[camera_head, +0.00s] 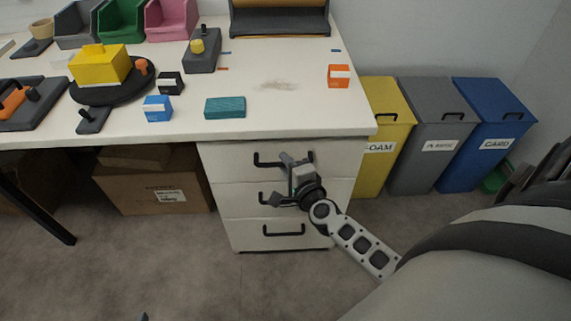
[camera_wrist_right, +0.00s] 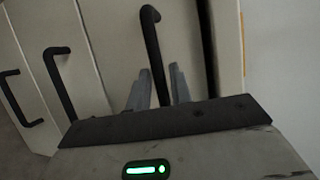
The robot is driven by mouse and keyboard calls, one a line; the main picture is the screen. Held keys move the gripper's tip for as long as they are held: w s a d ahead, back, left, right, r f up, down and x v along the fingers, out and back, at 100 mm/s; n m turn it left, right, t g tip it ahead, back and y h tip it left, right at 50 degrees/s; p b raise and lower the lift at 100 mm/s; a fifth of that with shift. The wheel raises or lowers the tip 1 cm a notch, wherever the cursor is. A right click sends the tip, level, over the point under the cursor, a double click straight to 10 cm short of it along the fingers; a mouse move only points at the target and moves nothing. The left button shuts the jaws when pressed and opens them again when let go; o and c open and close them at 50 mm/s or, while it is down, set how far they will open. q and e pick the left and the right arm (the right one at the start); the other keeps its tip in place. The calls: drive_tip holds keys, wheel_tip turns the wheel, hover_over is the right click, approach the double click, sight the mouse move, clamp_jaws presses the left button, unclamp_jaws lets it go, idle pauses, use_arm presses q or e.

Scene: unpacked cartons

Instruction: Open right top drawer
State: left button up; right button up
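The white drawer cabinet (camera_head: 228,197) under the table has three stacked drawers with black bar handles. The top drawer (camera_head: 232,161) looks closed, and its handle (camera_head: 264,163) is partly hidden by my right gripper (camera_head: 287,172). In the right wrist view, my right gripper (camera_wrist_right: 159,78) has its two grey fingers on either side of a black handle (camera_wrist_right: 150,40). Narrow gaps show between fingers and bar, so it looks open around the handle. A small dark tip at the bottom edge of the head view may be my left gripper (camera_head: 143,316); its fingers are hidden.
The middle handle (camera_head: 265,198) and bottom handle (camera_head: 283,231) lie below. Foam, grey and card bins (camera_head: 487,132) stand right of the cabinet. A cardboard carton (camera_head: 160,190) sits left under the table (camera_head: 270,115). The floor before the cabinet is clear.

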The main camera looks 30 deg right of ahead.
use_arm(q)
drive_tip(key=shift+r, duration=0.1)
use_arm(e)
drive_tip(key=shift+w, duration=0.3)
